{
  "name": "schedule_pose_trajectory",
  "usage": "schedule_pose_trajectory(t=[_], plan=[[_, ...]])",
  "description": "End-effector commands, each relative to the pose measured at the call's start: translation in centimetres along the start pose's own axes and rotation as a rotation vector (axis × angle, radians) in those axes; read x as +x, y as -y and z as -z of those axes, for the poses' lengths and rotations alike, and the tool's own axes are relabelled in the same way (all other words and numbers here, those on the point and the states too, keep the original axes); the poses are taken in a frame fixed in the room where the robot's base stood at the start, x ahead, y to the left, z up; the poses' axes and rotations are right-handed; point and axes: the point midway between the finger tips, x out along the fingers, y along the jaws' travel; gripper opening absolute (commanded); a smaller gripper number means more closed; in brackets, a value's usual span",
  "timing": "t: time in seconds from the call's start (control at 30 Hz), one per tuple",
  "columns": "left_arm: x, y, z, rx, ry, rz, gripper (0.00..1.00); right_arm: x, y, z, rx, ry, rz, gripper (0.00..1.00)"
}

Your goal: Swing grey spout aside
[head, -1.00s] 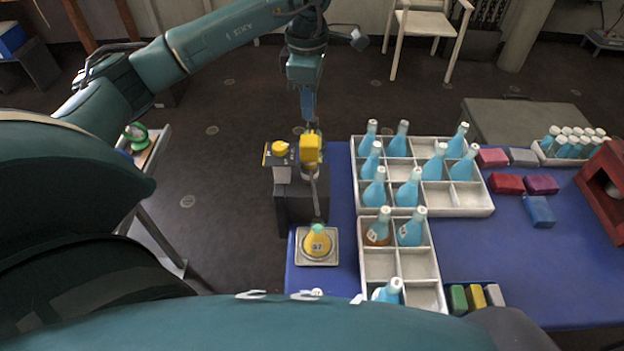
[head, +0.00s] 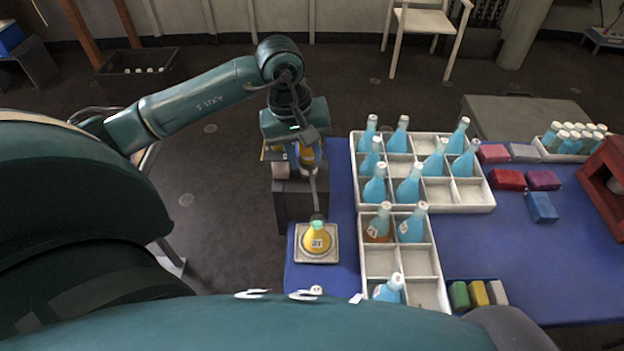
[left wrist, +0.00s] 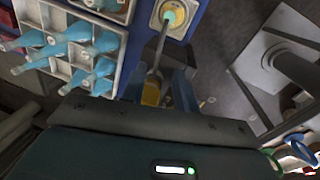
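The grey spout (head: 314,192) is a thin tube. It runs from the dark dispenser (head: 294,201) toward the front and ends over the yellow flask (head: 317,240), which stands upright on a small square tray (head: 299,258). The spout also shows in the left wrist view (left wrist: 159,50), with a yellow part (left wrist: 151,94) near its base. My left gripper (left wrist: 158,82) is over the dispenser, with its fingers apart on either side of the yellow part and spout base. I cannot tell whether they touch. In the head view my wrist hides much of the dispenser's top. My right gripper is not in view.
White compartment crates (head: 424,212) with blue bottles stand close to the right of the dispenser on the blue table (head: 470,255). Coloured blocks (head: 507,180) lie farther right. Floor (head: 225,200) is open to the left of the dispenser.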

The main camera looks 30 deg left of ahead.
Motion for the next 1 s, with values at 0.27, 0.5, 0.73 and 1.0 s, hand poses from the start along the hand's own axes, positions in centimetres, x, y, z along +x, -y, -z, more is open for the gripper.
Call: schedule_pose_trajectory(t=[0.27, 0.5, 0.73, 1.0], plan=[[5.8, 0.0, -0.2, -0.002, 0.006, 0.003, 0.3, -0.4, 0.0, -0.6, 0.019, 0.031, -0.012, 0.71], [8.4, 0.0, -0.1, -0.002, 0.002, 0.001, 0.3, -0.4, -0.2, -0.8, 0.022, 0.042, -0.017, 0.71], [8.8, 0.0, -0.1, 0.0, 0.0, 0.001, 0.3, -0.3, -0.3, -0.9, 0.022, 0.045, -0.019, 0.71], [8.8, 0.0, 0.0, 0.0, 0.0, 0.001, 0.18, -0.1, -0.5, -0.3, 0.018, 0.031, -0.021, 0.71]])
